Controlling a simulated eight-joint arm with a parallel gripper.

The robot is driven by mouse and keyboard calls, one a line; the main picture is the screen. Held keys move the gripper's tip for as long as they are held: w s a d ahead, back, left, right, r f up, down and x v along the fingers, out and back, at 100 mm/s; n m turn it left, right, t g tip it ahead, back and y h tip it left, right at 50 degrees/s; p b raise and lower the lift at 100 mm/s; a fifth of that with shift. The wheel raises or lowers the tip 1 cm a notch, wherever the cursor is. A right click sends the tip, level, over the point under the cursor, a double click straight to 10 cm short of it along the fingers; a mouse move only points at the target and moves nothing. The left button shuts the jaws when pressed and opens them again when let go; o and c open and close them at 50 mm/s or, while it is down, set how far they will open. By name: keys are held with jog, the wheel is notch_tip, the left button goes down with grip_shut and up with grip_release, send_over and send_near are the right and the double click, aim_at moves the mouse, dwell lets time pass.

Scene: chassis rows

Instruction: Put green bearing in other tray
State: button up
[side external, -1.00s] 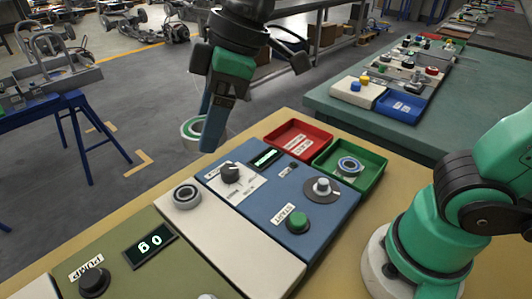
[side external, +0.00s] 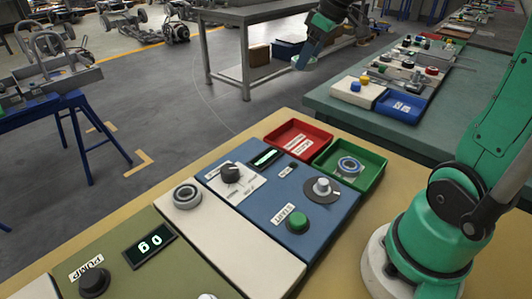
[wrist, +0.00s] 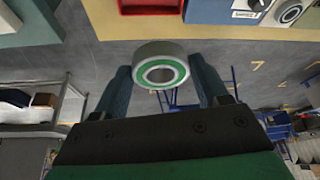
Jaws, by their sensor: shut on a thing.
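The green bearing (wrist: 143,66), a metal ring with a green face, sits between the two fingertips of my gripper (wrist: 162,80) in the wrist view. The gripper is shut on it. In the side view my gripper (side external: 303,60) is high at the back, apart from the trays; the bearing is small and mostly hidden there. A red tray (side external: 273,140) looks empty apart from its label. The red tray also shows at the top of the wrist view (wrist: 150,8).
A grey bearing (side external: 187,195) sits on the white panel. A blue panel (side external: 265,205) with knobs and a green button (side external: 298,220) lies in front of the trays. A teal bench (side external: 345,115) at the back right carries a blue tray (side external: 402,108) and several parts.

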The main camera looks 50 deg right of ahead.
aim_at(297, 145)
jog(key=f, duration=2)
jog(key=shift+d, duration=0.2)
jog(key=shift+f, duration=0.1)
jog(key=o, duration=1.4)
jog(key=a+v, duration=0.1)
jog(key=v, duration=1.1)
jog(key=a+t, duration=0.1)
jog(key=a, duration=0.4)
jog(key=s+a+r+m+t, duration=0.1)
jog(key=a, duration=0.4)
jog(key=a+m+h, duration=0.1)
jog(key=a, duration=0.4)
jog(key=shift+s+a+r+t, duration=0.2)
jog(key=shift+a+r+t, duration=0.15)
jog(key=shift+t, duration=0.05)
